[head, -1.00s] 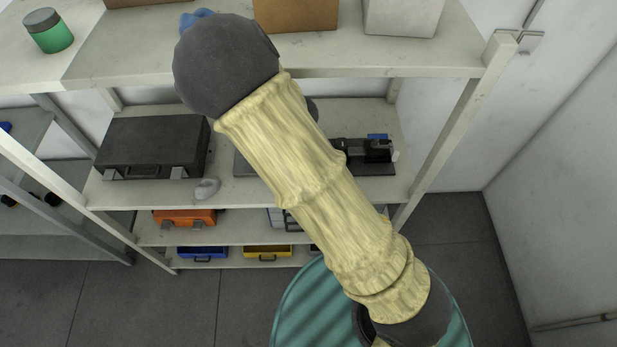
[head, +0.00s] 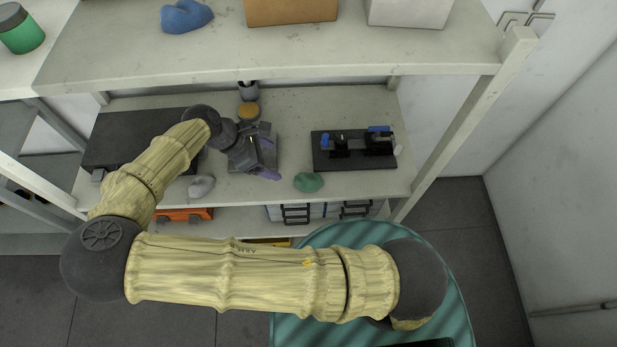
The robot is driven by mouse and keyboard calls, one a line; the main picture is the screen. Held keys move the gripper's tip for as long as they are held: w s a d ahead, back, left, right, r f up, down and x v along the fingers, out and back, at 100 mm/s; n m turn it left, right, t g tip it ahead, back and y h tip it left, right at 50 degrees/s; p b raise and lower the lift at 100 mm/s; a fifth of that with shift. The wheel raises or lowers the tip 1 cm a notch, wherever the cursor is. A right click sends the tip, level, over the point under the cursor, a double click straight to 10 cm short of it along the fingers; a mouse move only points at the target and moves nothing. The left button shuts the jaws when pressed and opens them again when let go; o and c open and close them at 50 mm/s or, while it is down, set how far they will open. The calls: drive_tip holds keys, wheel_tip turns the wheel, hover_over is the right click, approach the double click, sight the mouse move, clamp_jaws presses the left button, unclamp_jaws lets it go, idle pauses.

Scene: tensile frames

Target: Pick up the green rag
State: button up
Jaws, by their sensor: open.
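The green rag (head: 308,182) is a small crumpled lump near the front edge of the middle shelf (head: 370,185), in front of a black fixture. My gripper (head: 270,152) is over the same shelf, to the left of the rag and a little farther back. Its fingers are spread apart and I see nothing held between them. The gripper and the rag are apart. The rag is in full view.
The black fixture (head: 325,160) with blue parts stands behind the rag. A grey rag (head: 201,186) and a black case (head: 125,135) are to the left. An orange-topped item (head: 248,110) stands behind the gripper. The upper shelf (head: 270,50) overhangs, with a blue rag (head: 186,16) on it.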

drive_tip(key=p, duration=0.2)
hover_over(303, 179)
drive_tip(key=a, duration=0.2)
wheel_tip(303, 179, down, 10)
drive_tip(key=shift+a+r, duration=0.15)
drive_tip(key=shift+r, duration=0.1)
drive_tip(key=shift+d+f, duration=0.2)
drive_tip(key=shift+f, duration=0.2)
drive_tip(key=shift+f, duration=0.15)
drive_tip(key=shift+a+p+x, duration=0.2)
drive_tip(key=shift+p+x, duration=0.85)
drive_tip(key=shift+x, duration=1.45)
drive_tip(key=shift+s+f, duration=0.1)
drive_tip(key=shift+s, duration=0.05)
drive_tip(key=shift+c, duration=0.2)
drive_tip(key=c, duration=1)
